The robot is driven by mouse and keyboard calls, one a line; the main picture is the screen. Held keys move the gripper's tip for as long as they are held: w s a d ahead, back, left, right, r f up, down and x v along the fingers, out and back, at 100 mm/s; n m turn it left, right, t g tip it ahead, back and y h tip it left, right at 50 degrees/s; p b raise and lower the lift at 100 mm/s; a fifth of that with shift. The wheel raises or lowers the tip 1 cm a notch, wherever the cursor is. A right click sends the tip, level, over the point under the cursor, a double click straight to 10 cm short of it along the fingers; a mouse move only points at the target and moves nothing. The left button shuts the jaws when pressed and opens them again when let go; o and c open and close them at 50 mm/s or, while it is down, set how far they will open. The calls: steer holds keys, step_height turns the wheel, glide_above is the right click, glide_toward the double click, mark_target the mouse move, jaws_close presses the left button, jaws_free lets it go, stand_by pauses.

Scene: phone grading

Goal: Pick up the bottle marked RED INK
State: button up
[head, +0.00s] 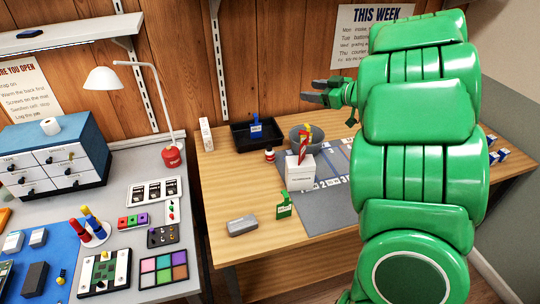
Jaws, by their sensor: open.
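No RED INK lettering is readable at this size. A small bottle-like thing with red and white on it (270,154) stands on the wooden table, in front of the black tray. A round red thing with a pale label (171,156) sits by the lamp on the left bench. A red upright thing (303,148) shows at the white box. I cannot tell which of these is the marked bottle. My gripper (318,91) is open and empty, its dark fingers pointing left, in front of the wood wall and above the back of the table.
A black tray (236,142) with a blue labelled thing (256,128) and a grey bowl (318,137) stand at the back. A white box (300,173), green labelled thing (284,205) and grey block (242,226) are nearer. My green arm hides much of the right side.

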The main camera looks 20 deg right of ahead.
steer(key=w+a+r+m+t+h, duration=0.2)
steer(key=w+m+h, duration=0.1)
steer(key=w+h, duration=0.15)
steer(key=w+a+r+m+t+h, duration=0.2)
steer(key=w+a+r+m+h, duration=0.15)
steer(key=w, duration=0.25)
steer(key=s+a+f+m+g+h, duration=0.45)
steer(key=a+f, duration=0.25)
steer(key=f, duration=0.3)
glide_toward(269, 149)
steer(key=x, duration=0.3)
steer(key=shift+w+d+f+t, duration=0.15)
steer(key=shift+d+f+t, duration=0.1)
steer(key=shift+d+f, duration=0.05)
steer(key=shift+w+d+f, duration=0.2)
steer(key=shift+w+f, duration=0.05)
steer(key=shift+w, duration=0.25)
steer(key=shift+a+x, duration=0.1)
steer(key=shift+x, duration=1.5)
steer(key=shift+a+x, duration=0.15)
steer(key=shift+x, duration=1.4)
steer(key=shift+w+r, duration=0.15)
jaws_close()
